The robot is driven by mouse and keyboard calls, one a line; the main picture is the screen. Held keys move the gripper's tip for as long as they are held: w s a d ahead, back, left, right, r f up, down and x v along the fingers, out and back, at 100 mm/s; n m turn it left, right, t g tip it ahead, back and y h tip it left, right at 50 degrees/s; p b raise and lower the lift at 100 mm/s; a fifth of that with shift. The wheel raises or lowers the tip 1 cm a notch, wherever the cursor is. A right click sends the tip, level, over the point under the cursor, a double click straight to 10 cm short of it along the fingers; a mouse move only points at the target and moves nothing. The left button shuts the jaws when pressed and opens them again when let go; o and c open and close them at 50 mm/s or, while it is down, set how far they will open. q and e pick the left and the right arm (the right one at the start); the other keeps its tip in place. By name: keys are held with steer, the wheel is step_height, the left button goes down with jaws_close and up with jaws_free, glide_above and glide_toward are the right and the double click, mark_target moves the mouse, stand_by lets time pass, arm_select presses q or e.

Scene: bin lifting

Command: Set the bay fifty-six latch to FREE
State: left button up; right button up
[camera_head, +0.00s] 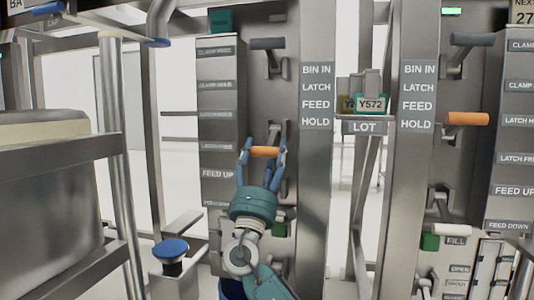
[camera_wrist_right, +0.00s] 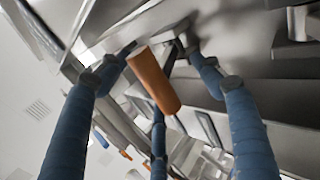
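An orange latch handle (camera_head: 264,151) sticks out from the left bay's panel, beside a strip of position labels (camera_head: 217,113). My right gripper (camera_head: 264,148) is at this handle, with blue fingers on both sides of it. The wrist view shows the orange handle (camera_wrist_right: 154,80) between the spread fingers of the right gripper (camera_wrist_right: 158,58), with gaps beside it; it looks open. Part of the handle's mount is behind the fingers. A second orange handle (camera_head: 467,119) is on the right bay, beside LATCH HOLD and LATCH FREE labels. I cannot read bay numbers. My left gripper is not in view.
A dark-gripped lever (camera_head: 268,43) is above the left orange handle, and a green block (camera_head: 281,229) is below it. A metal post (camera_head: 315,180) with BIN IN, LATCH, FEED, HOLD labels stands close right. A shelf with a bin (camera_head: 45,190) fills the left.

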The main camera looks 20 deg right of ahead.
steer(key=shift+a, duration=0.2)
steer(key=v, duration=1.2)
steer(key=shift+w+d, duration=0.1)
